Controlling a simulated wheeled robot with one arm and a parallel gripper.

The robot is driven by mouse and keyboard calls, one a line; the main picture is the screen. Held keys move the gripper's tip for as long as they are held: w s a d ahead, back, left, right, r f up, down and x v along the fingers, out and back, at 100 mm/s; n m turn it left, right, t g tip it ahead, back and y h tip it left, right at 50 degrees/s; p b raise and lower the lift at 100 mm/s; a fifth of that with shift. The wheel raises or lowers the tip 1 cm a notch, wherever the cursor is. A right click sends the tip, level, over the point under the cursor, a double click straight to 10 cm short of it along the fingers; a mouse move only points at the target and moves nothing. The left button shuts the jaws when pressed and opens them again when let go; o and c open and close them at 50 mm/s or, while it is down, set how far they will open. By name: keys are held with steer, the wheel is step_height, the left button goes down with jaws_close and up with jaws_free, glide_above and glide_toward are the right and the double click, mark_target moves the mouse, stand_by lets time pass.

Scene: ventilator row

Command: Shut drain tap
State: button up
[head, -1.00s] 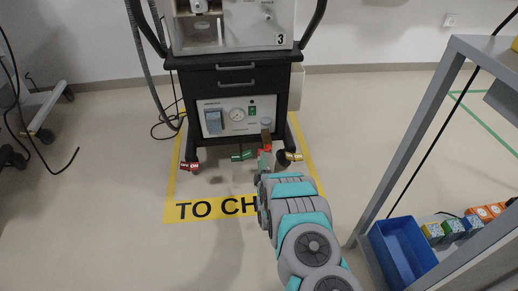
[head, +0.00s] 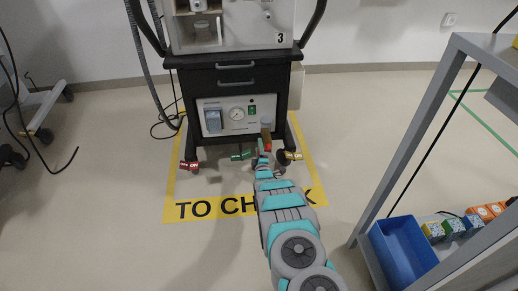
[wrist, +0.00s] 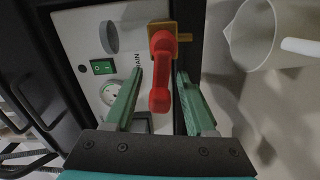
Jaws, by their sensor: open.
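The drain tap (wrist: 162,74) has a red lever on a brass body (wrist: 166,35), beside a partly hidden label on the white panel. In the wrist view its lever points back toward my gripper. In the head view the tap (head: 267,138) is small, at the lower right of the panel. My gripper (wrist: 159,82) is open, with one green finger on each side of the red lever. Gaps show between lever and fingers, so it does not look gripped.
The panel (head: 226,115) carries a gauge and a green switch (wrist: 102,67). A white jug (wrist: 262,35) is at the right of the wrist view. A grey shelf and blue bin (head: 405,250) stand right.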

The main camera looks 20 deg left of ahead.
steer(key=shift+c, duration=0.4)
jaws_close()
